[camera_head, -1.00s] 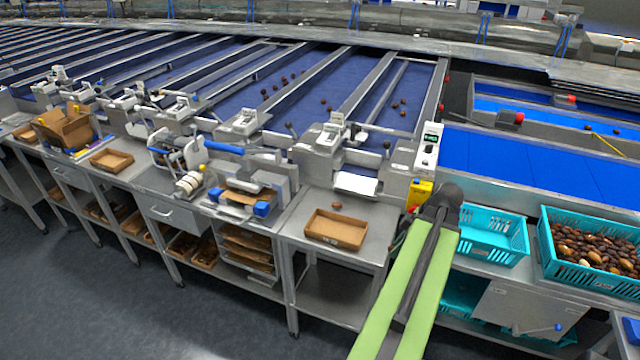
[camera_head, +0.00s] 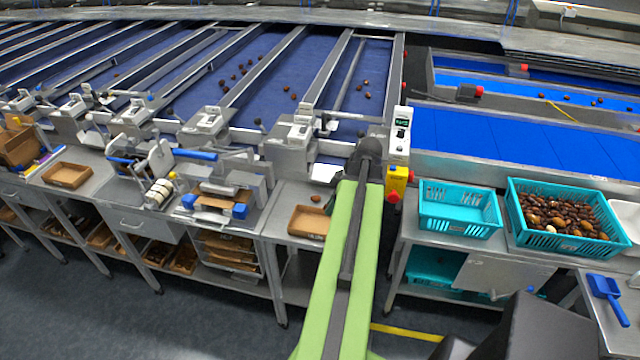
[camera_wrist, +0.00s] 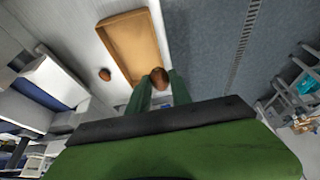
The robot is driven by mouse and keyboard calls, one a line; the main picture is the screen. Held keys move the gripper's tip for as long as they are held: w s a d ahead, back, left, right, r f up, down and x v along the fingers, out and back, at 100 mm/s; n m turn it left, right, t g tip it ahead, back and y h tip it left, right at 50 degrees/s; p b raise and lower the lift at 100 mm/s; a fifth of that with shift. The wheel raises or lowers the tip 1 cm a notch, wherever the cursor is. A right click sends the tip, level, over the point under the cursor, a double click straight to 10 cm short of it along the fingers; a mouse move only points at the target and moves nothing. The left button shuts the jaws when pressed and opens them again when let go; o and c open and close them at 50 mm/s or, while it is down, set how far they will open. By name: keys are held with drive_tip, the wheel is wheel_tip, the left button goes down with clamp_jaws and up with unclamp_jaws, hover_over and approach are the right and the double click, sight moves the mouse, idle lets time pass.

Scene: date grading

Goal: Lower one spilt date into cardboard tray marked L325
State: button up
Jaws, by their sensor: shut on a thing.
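My gripper (camera_wrist: 162,88) has green fingers, shut on a brown date (camera_wrist: 158,76) in the wrist view. The held date appears over the near end of a shallow cardboard tray (camera_wrist: 113,33); its height above the tray is unclear. No L325 marking can be read. In the head view the tray (camera_head: 293,220) sits on the steel bench, its right part hidden by my green arm. Another date (camera_wrist: 104,74) lies on the bench beside the tray, also visible in the head view (camera_head: 315,198). My gripper is not distinguishable in the head view.
A white sheet (camera_head: 324,173) lies behind the tray. A teal basket (camera_head: 458,226) and a date-filled teal crate (camera_head: 570,245) stand to the right. The tray's visible floor looks empty.

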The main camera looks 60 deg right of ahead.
drive_tip(key=w+r+p, duration=0.1)
drive_tip(key=w+r, duration=0.2)
drive_tip(key=w, duration=0.1)
wheel_tip(320, 180, down, 10)
drive_tip(key=b, duration=1)
drive_tip(key=shift+a+f, duration=0.2)
drive_tip(key=shift+a, duration=0.05)
drive_tip(key=shift+r, duration=0.1)
drive_tip(key=shift+w, duration=0.1)
drive_tip(key=shift+w+a, duration=0.1)
drive_tip(key=shift+w, duration=0.2)
drive_tip(key=shift+f+b, duration=1.55)
drive_tip(key=shift+f, duration=0.1)
